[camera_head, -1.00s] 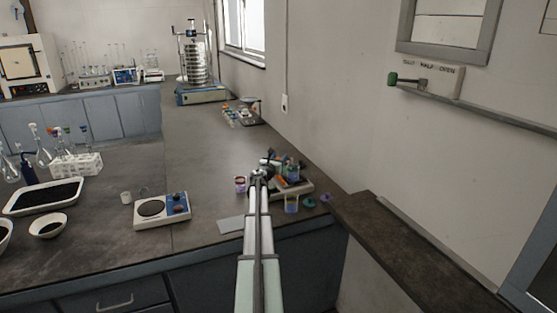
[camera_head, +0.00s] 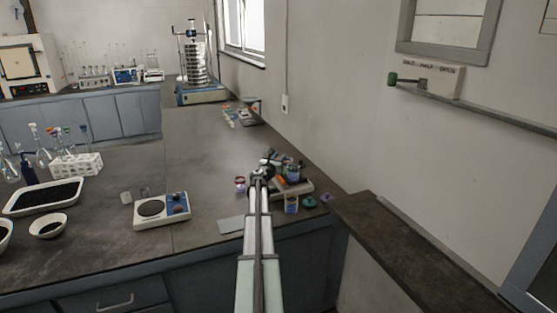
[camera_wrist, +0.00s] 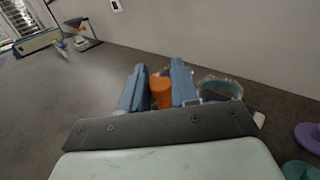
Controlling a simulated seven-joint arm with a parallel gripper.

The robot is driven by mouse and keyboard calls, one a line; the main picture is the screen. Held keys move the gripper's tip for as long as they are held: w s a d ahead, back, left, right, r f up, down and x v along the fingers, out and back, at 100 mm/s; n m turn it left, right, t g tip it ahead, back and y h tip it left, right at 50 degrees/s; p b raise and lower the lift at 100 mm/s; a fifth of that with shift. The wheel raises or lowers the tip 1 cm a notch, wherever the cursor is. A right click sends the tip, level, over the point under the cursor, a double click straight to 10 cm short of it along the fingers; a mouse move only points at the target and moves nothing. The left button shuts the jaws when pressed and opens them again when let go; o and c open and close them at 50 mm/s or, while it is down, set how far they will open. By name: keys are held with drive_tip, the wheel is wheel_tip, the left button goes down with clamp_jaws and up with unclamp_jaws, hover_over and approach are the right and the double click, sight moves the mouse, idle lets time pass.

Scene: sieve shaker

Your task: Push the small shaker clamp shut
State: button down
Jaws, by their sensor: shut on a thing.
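The small shaker (camera_head: 304,188) stands on the bench near its right edge, a low light base with dark and coloured parts on top. My gripper (camera_wrist: 160,86) is at the shaker's left side, with its two blue fingers around an orange cylindrical part (camera_wrist: 161,92). The orange part also shows beside my gripper in the head view (camera_head: 279,181); I cannot tell whether it is the clamp's handle. The clamp's position is hidden by my arm and too small to read.
A clear round vessel (camera_wrist: 220,86) is just right of the fingers. The tall sieve stack (camera_head: 195,65) stands far back. The bench behind is mostly clear.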

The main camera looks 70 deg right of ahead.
drive_tip(key=shift+s+d, duration=1)
drive_tip(key=shift+s, duration=0.05)
drive_tip(key=c, duration=1)
unclamp_jaws()
drive_tip(key=a, duration=1.3)
drive_tip(key=shift+a, duration=0.4)
